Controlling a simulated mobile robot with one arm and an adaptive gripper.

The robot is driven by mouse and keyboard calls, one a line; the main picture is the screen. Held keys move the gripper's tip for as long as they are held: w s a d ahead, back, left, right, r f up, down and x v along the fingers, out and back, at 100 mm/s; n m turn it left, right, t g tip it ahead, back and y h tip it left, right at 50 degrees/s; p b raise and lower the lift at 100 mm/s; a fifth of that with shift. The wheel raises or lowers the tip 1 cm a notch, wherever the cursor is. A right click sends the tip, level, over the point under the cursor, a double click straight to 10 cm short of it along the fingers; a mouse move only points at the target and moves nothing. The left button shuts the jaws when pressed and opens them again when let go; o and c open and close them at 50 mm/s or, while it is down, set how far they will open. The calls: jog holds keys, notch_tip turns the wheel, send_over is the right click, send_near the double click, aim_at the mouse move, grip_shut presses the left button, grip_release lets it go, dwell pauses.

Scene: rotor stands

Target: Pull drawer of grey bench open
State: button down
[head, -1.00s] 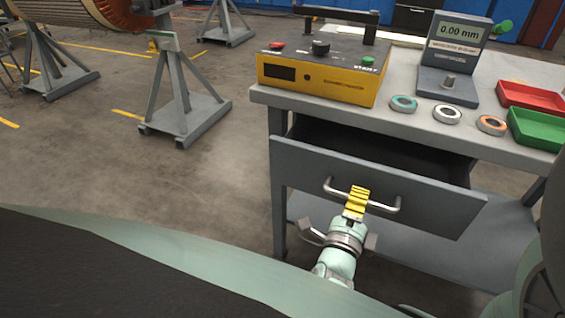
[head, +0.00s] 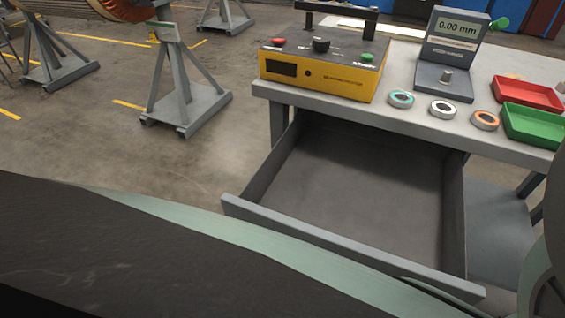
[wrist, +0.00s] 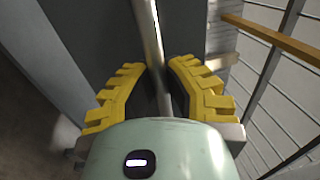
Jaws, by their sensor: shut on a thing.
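The grey bench (head: 262,91) stands at the right in the head view. Its drawer (head: 340,255) is pulled well out toward me, and its inside is empty. The drawer's front handle is hidden in the head view behind my own body. In the wrist view the metal handle bar (wrist: 151,35) runs between the yellow fingers of my gripper (wrist: 164,88). My gripper is shut on this bar, with the grey drawer front (wrist: 95,30) beyond it. My gripper is not visible in the head view.
On the bench top are a yellow control box (head: 320,75), a gauge stand (head: 447,65), several rings (head: 443,108), a red tray (head: 527,95) and a green tray (head: 535,125). A grey rotor stand (head: 185,90) is at the left. Floor between it and the bench is clear.

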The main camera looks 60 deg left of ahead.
jog(key=c, duration=1)
grip_release()
jog(key=v, duration=0.7)
jog(key=shift+s, duration=0.25)
jog(key=shift+d, duration=0.1)
